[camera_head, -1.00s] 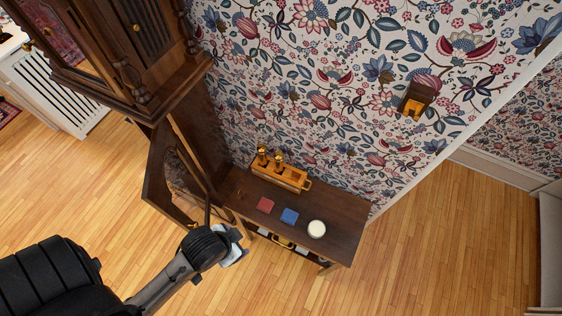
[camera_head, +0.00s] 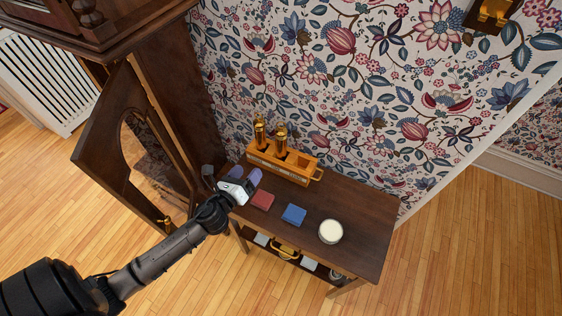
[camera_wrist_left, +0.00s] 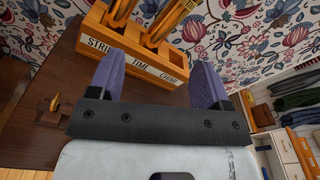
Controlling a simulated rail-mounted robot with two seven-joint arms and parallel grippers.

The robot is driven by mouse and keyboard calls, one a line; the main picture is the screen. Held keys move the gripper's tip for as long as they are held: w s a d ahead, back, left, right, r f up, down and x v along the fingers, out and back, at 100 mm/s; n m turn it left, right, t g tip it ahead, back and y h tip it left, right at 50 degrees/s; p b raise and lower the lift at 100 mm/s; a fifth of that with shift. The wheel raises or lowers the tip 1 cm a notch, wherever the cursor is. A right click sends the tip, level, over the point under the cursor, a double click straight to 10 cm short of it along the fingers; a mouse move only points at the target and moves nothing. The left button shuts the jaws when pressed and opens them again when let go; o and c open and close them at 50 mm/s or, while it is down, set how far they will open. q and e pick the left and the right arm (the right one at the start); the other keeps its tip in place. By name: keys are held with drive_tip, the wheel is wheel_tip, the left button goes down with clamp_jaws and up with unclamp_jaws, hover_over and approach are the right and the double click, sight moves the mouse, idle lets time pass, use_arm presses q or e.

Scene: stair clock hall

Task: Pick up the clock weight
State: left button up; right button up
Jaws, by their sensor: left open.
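A yellow wooden rack (camera_head: 300,170) stands at the back of the dark side table, against the wall. Two brass cylinders, apparently clock weights, stand upright in it: one in the left slot (camera_head: 260,134) and one in the middle (camera_head: 281,143). The right end shows no cylinder. In the left wrist view the rack (camera_wrist_left: 150,66) bears labels reading STRI..., TIME and CHIME. My left gripper (camera_head: 246,176), with purple fingers, is open and empty over the table's left end, in front of the rack. Its fingers (camera_wrist_left: 158,70) do not enclose a cylinder. My right gripper is not in view.
A red block (camera_head: 262,200), a blue block (camera_head: 294,214) and a white round item (camera_head: 331,231) lie along the table (camera_head: 365,220). The tall clock case's door (camera_head: 105,150) hangs open at left. A small brass object (camera_wrist_left: 54,104) is on the tabletop.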

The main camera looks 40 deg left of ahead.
use_arm(q)
wheel_tip(320, 180, down, 4)
drive_tip(key=w+m+t+h+b, duration=0.1)
drive_tip(key=w+m+h+b, duration=0.15)
drive_tip(key=m, duration=0.45)
approach(277, 152)
drive_tip(key=w, duration=0.3)
drive_tip(key=w+b, duration=0.1)
drive_tip(key=shift+w+a+r, duration=0.15)
drive_tip(key=shift+r, duration=0.15)
drive_tip(key=shift+w+f, duration=0.2)
drive_tip(key=shift+w, duration=3.1)
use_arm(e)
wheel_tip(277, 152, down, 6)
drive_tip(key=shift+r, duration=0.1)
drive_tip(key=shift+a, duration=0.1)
use_arm(q)
drive_tip(key=c, duration=1.2)
clamp_jaws()
